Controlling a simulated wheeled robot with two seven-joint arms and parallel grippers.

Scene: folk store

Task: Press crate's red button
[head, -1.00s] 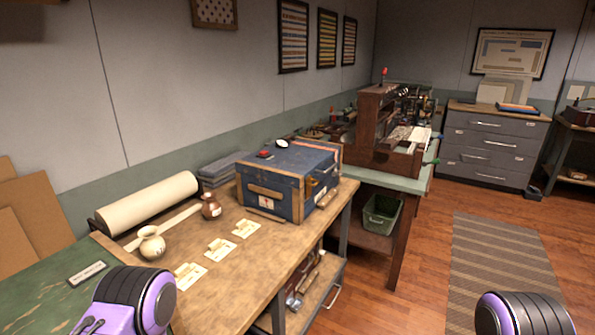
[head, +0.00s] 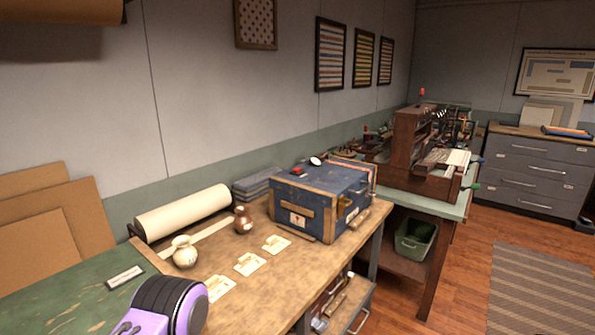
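The blue crate (head: 325,204) with wooden trim stands on the wooden workbench (head: 257,262). On its top, near the back left corner, is a small red button (head: 297,171). A small round white-faced item (head: 316,161) sits just behind it. A purple and black part of my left arm shows at the bottom left, over the near bench edge, well short of the crate. Neither gripper's fingers are in the picture.
A cream paper roll (head: 183,211), a pale jug (head: 185,252), a brown jug (head: 243,219) and several small cards (head: 249,263) lie left of the crate. A wooden machine (head: 413,150) stands behind right.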

